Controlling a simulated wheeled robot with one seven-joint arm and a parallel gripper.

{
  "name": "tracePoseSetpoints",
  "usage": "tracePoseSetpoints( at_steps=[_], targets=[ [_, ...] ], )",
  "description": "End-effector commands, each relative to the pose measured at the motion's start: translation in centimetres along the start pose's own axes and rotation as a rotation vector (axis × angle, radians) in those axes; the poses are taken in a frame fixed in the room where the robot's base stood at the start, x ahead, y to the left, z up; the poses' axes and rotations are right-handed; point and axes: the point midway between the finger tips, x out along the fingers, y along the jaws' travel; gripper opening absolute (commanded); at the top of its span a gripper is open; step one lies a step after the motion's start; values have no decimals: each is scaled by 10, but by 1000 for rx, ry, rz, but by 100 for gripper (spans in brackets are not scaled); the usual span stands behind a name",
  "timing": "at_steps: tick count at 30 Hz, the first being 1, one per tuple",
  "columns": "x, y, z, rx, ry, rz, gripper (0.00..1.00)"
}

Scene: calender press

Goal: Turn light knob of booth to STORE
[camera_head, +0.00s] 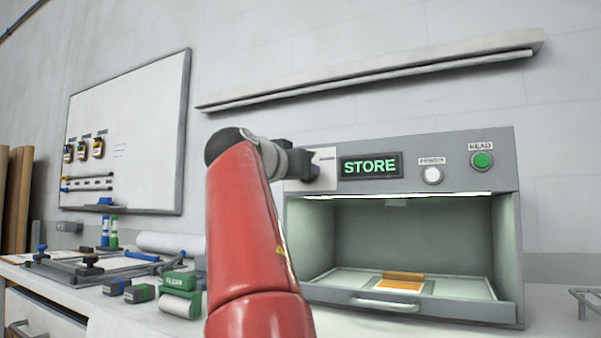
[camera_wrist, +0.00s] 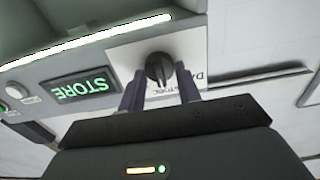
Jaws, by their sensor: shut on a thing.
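The booth (camera_head: 509,238) is a grey box with a lit, greenish interior. Its display (camera_head: 370,166) reads STORE in green; the display also shows in the wrist view (camera_wrist: 82,90), upside down. The black light knob (camera_wrist: 160,69) sits on a white label plate (camera_wrist: 190,47), beside the display. My gripper (camera_wrist: 160,88) is shut on the knob, with one finger on each side of it. In the head view my red arm reaches up to the booth's upper left corner and hides the knob. The plate's lettering is partly hidden by the fingers.
A white button (camera_head: 432,175) and a green READ button (camera_head: 482,160) are on the booth's front. An orange piece (camera_head: 399,282) lies on the booth's tray. Left of my arm, green and grey blocks (camera_head: 180,295) crowd the bench. A whiteboard (camera_head: 140,130) hangs behind.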

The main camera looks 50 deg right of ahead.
Motion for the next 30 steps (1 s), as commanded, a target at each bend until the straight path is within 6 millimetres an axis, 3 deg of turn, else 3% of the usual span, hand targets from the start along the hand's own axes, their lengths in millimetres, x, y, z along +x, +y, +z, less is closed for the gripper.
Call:
tracePoseSetpoints(
  at_steps=[9, 10, 14, 23, 30],
  targets=[
    [0, 0, 1, 0, -2, 0, 10],
    [0, 0, 1, 0, -2, 0, 36],
    [0, 0, 1, 0, -1, 0, 53],
    [-1, 0, 0, 0, 0, -1, 54],
    [-33, -1, 2, 2, 1, -6, 54]
  ],
)
